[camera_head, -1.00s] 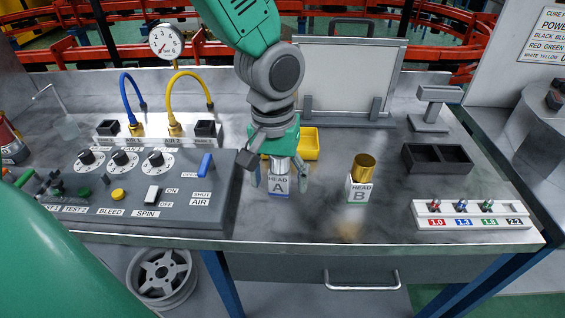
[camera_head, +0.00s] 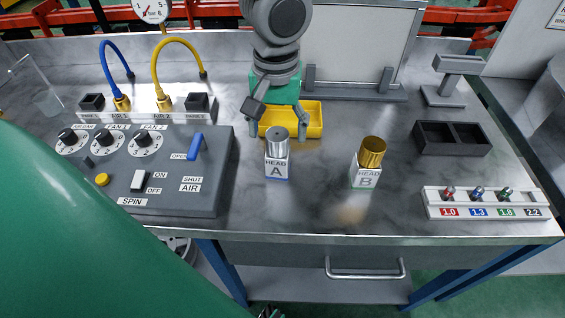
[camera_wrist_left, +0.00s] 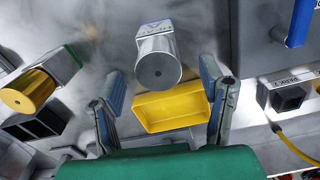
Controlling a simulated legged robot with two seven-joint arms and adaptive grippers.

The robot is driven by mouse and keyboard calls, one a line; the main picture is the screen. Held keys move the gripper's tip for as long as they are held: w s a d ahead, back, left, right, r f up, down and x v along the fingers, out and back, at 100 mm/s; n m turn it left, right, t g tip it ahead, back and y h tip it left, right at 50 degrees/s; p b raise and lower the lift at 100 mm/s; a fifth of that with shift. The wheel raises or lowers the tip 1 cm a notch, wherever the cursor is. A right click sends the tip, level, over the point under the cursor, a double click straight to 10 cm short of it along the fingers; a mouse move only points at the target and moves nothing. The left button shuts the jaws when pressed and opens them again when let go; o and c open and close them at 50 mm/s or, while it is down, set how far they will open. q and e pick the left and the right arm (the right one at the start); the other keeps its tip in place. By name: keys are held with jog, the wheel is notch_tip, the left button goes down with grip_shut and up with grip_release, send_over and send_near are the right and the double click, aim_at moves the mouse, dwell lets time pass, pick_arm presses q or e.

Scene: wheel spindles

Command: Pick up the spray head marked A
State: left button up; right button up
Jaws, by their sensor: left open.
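Spray head A (camera_head: 277,150) stands upright on the bench, with a silver cylinder top on a white block labelled HEAD A. My left gripper (camera_head: 277,130) is open and empty just behind it in the head view, with the yellow bin beyond. In the left wrist view, the silver top of head A (camera_wrist_left: 158,63) lies ahead of the spread fingers (camera_wrist_left: 162,85), not between the tips. Spray head B (camera_head: 370,160), with a gold top, stands to the right of head A; it also shows in the wrist view (camera_wrist_left: 35,88). My right gripper is not in view.
The yellow bin (camera_head: 314,126) is behind head A. A grey control panel (camera_head: 215,160) is to the left. A dark two-pocket box (camera_head: 452,150) and a white nozzle rack (camera_head: 490,212) are on the right. The bench in front of head A is clear.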

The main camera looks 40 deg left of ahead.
aim_at(279, 152)
pick_arm(q)
jog(key=f, duration=0.3)
jog(key=f+b, duration=0.1)
jog(key=shift+s+a+f, duration=0.3)
jog(key=shift+a+f, duration=0.05)
jog(key=shift+f, duration=0.05)
jog(key=shift+d+f, duration=0.25)
jog(key=shift+d, duration=0.05)
jog(key=shift+d+r, duration=0.15)
jog(key=shift+d, duration=0.55)
jog(key=shift+a, duration=0.35)
jog(key=c, duration=1.3)
jog(key=shift+a, duration=0.4)
grip_shut()
